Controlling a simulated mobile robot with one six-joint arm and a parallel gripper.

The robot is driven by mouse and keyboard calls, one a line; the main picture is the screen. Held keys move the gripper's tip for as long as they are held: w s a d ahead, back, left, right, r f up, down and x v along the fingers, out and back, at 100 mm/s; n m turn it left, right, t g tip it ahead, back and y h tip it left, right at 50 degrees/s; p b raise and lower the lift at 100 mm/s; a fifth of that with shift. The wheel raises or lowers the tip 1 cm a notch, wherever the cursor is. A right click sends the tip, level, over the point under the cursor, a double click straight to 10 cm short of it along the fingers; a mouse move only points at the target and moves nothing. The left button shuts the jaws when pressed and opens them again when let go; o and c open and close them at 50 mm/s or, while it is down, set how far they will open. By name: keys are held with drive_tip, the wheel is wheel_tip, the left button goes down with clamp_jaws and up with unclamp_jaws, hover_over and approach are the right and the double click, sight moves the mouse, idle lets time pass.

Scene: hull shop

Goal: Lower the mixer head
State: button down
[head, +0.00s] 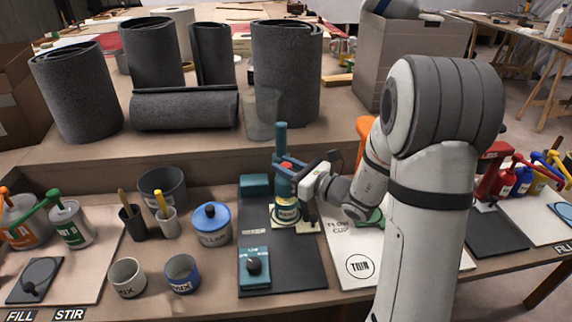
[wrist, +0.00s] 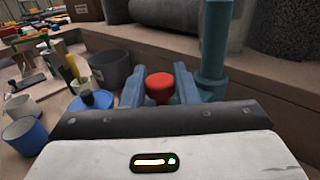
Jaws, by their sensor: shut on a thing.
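The mixer has a teal upright column (head: 281,140), also in the wrist view (wrist: 214,45), and stands on a dark mat. Its teal mixer head (head: 286,188) is beside the column, partly hidden by my gripper. A red knob (wrist: 159,85) tops the head; a bit of it shows in the head view (head: 287,166). My gripper (wrist: 159,90) is shut on the red knob, with one blue finger on each side. A labelled can (head: 287,212) is below the head on a pale pad. The gap between head and can is hard to judge.
A teal control box with a black dial (head: 254,266) sits at the mat's front. Left are a blue-lidded pot (head: 211,222), cups (head: 182,272) and a dark bucket (head: 163,188).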

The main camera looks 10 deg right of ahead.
drive_tip(key=shift+s+f, duration=0.1)
drive_tip(key=shift+f, duration=0.25)
drive_tip(key=c, duration=1.5)
unclamp_jaws()
drive_tip(key=o, duration=0.3)
drive_tip(key=shift+r, duration=0.1)
drive_tip(key=p+v, duration=0.1)
drive_tip(key=v, duration=0.6)
drive_tip(key=shift+s+d, duration=0.25)
drive_tip(key=shift+d, duration=0.05)
drive_tip(key=shift+r, duration=0.1)
